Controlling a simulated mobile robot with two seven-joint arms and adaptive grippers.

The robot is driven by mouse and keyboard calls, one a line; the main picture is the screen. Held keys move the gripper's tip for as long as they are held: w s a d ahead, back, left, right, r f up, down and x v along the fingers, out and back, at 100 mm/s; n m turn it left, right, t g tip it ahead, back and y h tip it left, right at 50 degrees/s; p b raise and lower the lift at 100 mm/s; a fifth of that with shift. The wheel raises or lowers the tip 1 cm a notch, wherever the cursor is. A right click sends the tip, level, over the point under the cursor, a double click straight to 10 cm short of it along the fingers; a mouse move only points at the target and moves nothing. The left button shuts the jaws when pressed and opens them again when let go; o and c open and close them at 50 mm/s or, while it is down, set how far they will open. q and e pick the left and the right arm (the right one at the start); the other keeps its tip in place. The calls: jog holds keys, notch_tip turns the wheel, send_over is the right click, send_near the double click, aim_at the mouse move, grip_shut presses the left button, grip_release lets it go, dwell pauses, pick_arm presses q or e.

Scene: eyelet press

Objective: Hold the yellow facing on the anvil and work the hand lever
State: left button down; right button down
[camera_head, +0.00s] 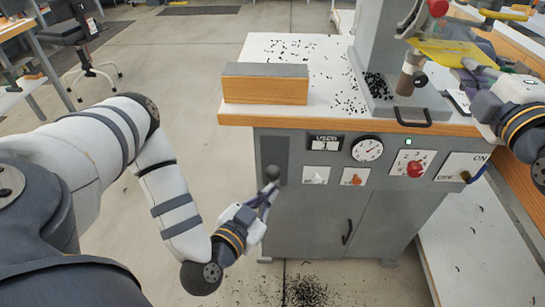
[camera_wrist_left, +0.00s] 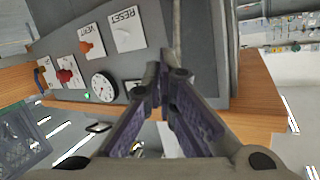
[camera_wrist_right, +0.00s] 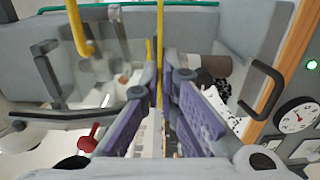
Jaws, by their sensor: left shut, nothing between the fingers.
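The yellow facing (camera_head: 452,52) is a thin sheet at the press head; it shows edge-on in the right wrist view (camera_wrist_right: 160,45). My right gripper (camera_head: 470,72) is shut on its edge. The facing's left end lies close to a brownish cylindrical post (camera_head: 409,80), apparently the anvil; I cannot tell whether they touch. A red ball (camera_head: 438,7) shows above the facing. I cannot tell which ball belongs to the hand lever.
A wood-and-grey block (camera_head: 265,84) stands on the white bench top (camera_head: 325,60), among scattered black bits. The cabinet front carries a gauge (camera_head: 367,149), a red button (camera_head: 415,169) and labelled switches. A dark handle (camera_head: 412,118) sticks out at the edge. Floor is clear left of the cabinet.

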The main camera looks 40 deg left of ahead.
pick_arm(q)
jog(key=shift+s+d+f, duration=0.25)
jog(key=shift+s+d, duration=0.1)
jog(key=shift+s, duration=0.1)
jog(key=s+d+f, duration=0.2)
jog(key=s, duration=0.1)
jog(key=shift+s+d+f, duration=0.1)
jog(key=shift+s+d, duration=0.2)
jog(key=shift+s, duration=0.1)
dwell(2.0)
jog(key=v, duration=1.1)
jog(key=shift+s, duration=0.35)
